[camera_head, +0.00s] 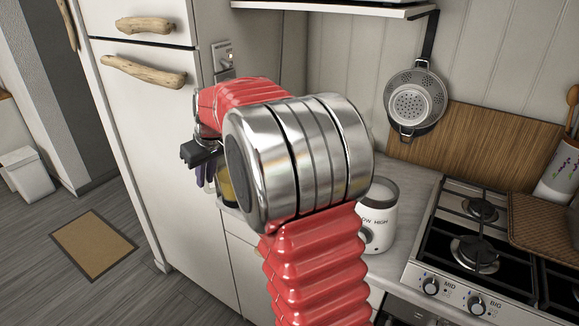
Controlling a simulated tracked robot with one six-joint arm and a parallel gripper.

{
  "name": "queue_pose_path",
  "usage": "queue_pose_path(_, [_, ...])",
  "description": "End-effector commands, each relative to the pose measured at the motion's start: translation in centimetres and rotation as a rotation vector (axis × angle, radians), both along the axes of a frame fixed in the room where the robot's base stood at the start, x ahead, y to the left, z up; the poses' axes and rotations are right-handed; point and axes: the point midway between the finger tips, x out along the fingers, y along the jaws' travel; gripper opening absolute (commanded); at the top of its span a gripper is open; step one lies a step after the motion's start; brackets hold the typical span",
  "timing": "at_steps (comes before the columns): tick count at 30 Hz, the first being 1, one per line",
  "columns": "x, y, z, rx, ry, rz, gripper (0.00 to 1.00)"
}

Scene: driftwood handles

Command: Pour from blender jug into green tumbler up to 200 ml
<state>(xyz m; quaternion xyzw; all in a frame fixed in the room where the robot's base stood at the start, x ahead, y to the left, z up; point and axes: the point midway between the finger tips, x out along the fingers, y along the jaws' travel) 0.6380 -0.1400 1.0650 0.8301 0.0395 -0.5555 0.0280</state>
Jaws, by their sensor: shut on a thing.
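My gripper (205,155) is at the left of my arm's big metal joint, in front of the fridge side and over the counter's left end. One dark jaw part shows; the joint hides much of the rest. It is shut on what looks like the blender jug (226,186), of which only a small part with yellow contents shows beside the joint. I cannot tell its tilt or its level. A narrow purple thing (200,172) hangs or stands just under the gripper. The green tumbler cannot be made out.
The white blender base (378,222) with a LOW/HIGH dial stands on the counter (408,190), partly behind my arm. A gas stove (480,245) is at the right. A colander (414,102) hangs on the wall. The white fridge (150,130) bounds the left.

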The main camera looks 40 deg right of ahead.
Motion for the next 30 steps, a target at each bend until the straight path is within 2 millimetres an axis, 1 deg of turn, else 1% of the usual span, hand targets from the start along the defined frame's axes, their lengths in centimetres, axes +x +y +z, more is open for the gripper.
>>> queue_pose_path(1, [0.4, -0.2, 0.4, -0.003, -0.007, -0.025, 0.0])
queue_pose_path(9, [1.3, -1.0, 1.0, -0.004, -0.008, -0.173, 0.0])
queue_pose_path(18, [1.9, -1.3, 1.2, -0.003, -0.006, -0.304, 0.0])
queue_pose_path(30, [1.9, -1.4, 1.3, -0.002, -0.006, -0.337, 0.0])
